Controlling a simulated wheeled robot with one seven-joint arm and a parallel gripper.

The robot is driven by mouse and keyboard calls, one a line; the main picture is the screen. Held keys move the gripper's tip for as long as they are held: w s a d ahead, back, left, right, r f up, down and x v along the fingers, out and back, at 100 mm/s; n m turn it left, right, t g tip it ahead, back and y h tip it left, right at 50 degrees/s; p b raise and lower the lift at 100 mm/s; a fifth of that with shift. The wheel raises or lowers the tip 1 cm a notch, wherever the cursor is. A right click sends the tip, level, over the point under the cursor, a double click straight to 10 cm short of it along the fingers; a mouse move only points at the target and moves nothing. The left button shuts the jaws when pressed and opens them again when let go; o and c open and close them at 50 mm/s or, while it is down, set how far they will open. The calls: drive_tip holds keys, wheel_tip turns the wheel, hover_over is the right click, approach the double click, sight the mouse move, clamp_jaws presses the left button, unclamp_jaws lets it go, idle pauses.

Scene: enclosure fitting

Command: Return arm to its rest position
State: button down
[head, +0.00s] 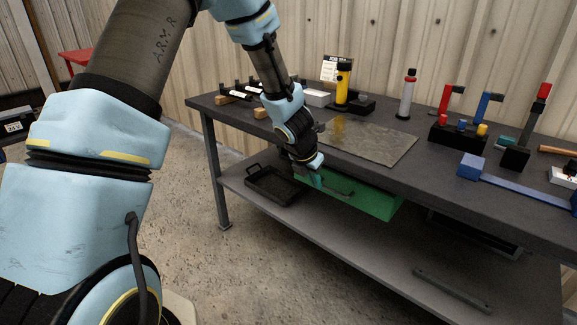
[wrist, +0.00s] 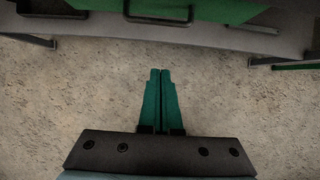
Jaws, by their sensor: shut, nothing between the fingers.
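My arm reaches from the left of the head view towards the workbench. My gripper (head: 317,180) is in front of the bench's front edge, close to the green drawer (head: 372,199) under the bench top. In the wrist view my gripper (wrist: 160,72) shows its two teal fingers together, with nothing between them, over the concrete floor. In that view the drawer's green front (wrist: 225,9) and dark handle run along the top edge, apart from the fingertips. I cannot tell from the head view whether the fingers touch the drawer.
The workbench (head: 440,170) holds a metal plate (head: 370,143), a yellow torch (head: 343,82), a grey bottle (head: 406,95) and a blue bar tool (head: 520,184). A black tray (head: 272,187) lies on the lower shelf (head: 330,225). The floor (head: 240,270) before the bench is clear.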

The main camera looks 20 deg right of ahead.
drive_tip(key=w+a+r+m+y, duration=0.1)
drive_tip(key=a+r+m, duration=0.3)
drive_tip(key=a+m, duration=0.3)
drive_tip(key=a+r+m, duration=0.3)
drive_tip(key=a+m, duration=0.1)
drive_tip(key=a, duration=0.6)
drive_tip(key=s+a+r+m+y, duration=0.1)
drive_tip(key=s+a+m, duration=0.2)
drive_tip(key=a, duration=0.3)
drive_tip(key=s+a+r+m+y, duration=0.1)
drive_tip(key=s+a+r+m, duration=0.1)
drive_tip(key=a+m, duration=0.4)
drive_tip(key=s+a+r+m+g+y, duration=0.1)
drive_tip(key=s+a+m, duration=0.3)
drive_tip(key=a, duration=0.4)
drive_tip(key=shift+a+r+m, duration=0.15)
drive_tip(key=shift+a+m, duration=0.1)
drive_tip(key=shift+m, duration=0.15)
